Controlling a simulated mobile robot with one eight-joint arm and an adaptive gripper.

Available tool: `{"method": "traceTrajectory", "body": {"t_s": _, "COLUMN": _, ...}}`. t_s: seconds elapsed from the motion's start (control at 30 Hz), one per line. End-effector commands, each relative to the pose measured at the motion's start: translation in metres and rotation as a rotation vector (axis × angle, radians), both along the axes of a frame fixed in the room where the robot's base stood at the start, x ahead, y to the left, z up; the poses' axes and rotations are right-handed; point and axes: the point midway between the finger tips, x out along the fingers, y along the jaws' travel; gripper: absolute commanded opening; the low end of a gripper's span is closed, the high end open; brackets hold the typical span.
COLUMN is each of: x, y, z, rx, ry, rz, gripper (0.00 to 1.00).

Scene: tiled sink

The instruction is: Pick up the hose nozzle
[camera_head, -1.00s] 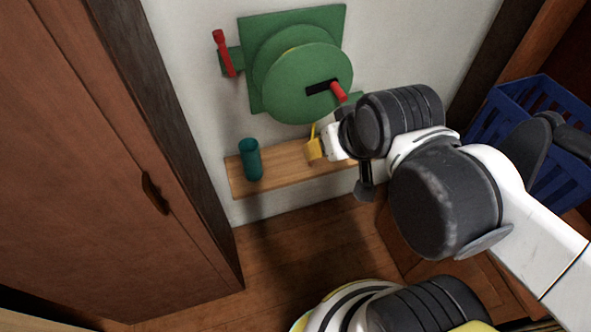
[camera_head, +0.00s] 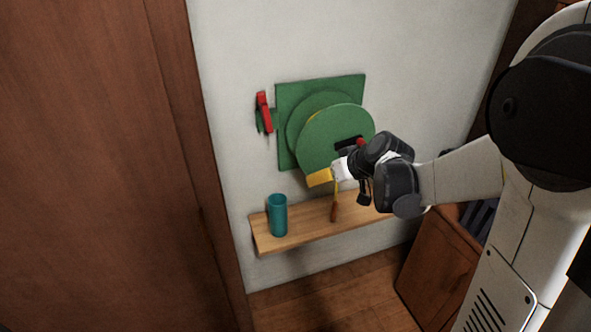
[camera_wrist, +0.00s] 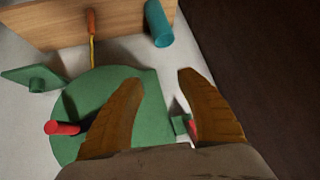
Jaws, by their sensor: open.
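The hose nozzle (camera_head: 334,211), small and orange-brown, hangs at the end of a short yellow hose in front of the wooden shelf. It also shows in the wrist view (camera_wrist: 91,22) at the top, hanging from the yellow hose (camera_wrist: 93,52). My gripper (camera_head: 312,180) is at the lower edge of the green reel, above and slightly left of the nozzle in the head view. In the wrist view, its two yellow-brown fingers (camera_wrist: 158,80) are apart with nothing between them. The nozzle lies beyond the fingertips, to their upper left, and is not touched.
The green hose reel (camera_head: 330,140) with a red handle is on the white wall. A red lever (camera_head: 263,112) is at its left. A teal cup (camera_head: 278,216) stands on the left of the wooden shelf (camera_head: 300,230). A brown door (camera_head: 100,160) fills the left.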

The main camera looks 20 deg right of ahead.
Motion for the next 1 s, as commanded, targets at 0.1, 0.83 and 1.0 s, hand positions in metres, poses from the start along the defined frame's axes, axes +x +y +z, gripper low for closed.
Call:
{"method": "traceTrajectory", "body": {"t_s": 0.1, "x": 0.034, "y": -0.036, "z": -0.046, "rx": 0.016, "ry": -0.065, "rz": 0.021, "gripper": 0.44}}
{"method": "traceTrajectory", "body": {"t_s": 0.83, "x": 0.065, "y": -0.162, "z": -0.248, "rx": -0.02, "ry": -0.418, "rz": 0.077, "gripper": 0.44}}
{"method": "traceTrajectory", "body": {"t_s": 1.0, "x": 0.087, "y": -0.153, "z": -0.257, "rx": -0.019, "ry": -0.417, "rz": 0.079, "gripper": 0.44}}
